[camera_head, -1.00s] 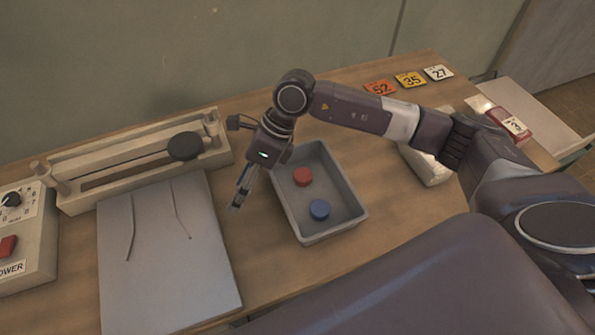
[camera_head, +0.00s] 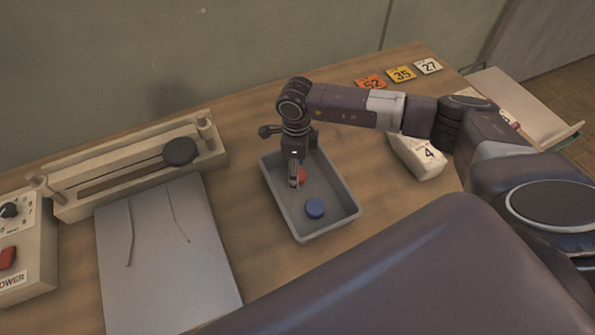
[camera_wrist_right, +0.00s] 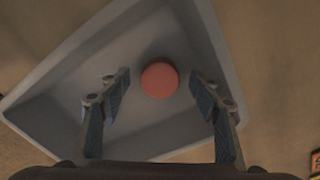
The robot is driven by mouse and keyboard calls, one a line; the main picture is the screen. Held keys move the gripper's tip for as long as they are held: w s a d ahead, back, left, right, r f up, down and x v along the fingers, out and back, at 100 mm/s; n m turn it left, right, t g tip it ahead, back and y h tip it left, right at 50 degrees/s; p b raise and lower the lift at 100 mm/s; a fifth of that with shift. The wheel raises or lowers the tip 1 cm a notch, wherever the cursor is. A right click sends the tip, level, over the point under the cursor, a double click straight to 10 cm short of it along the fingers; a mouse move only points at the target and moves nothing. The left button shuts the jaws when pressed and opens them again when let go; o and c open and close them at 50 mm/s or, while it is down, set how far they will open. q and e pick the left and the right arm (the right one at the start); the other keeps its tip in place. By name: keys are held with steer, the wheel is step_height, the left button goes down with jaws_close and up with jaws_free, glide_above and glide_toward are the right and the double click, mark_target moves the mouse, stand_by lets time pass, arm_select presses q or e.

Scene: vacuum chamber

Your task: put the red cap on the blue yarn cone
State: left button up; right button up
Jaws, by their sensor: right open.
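The red cap (camera_head: 301,175) lies in the grey tray (camera_head: 338,228), partly hidden by my right gripper (camera_head: 296,183) in the head view. In the right wrist view the red cap (camera_wrist_right: 159,80) shows between and a little beyond the open fingers of my right gripper (camera_wrist_right: 158,92). My right gripper points down over the tray and is empty. I see no blue yarn cone. My left gripper is not in view.
A grey panel (camera_head: 165,255) with two thin strands lies left of the tray. A slotted wooden fixture with a black knob (camera_head: 180,152) stands behind it. A control box (camera_head: 22,240) sits far left. Numbered tags (camera_head: 401,74) and a white block marked 4 (camera_head: 417,157) are at the right.

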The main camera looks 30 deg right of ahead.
steer(key=shift+c, duration=0.6)
steer(key=c, duration=0.8)
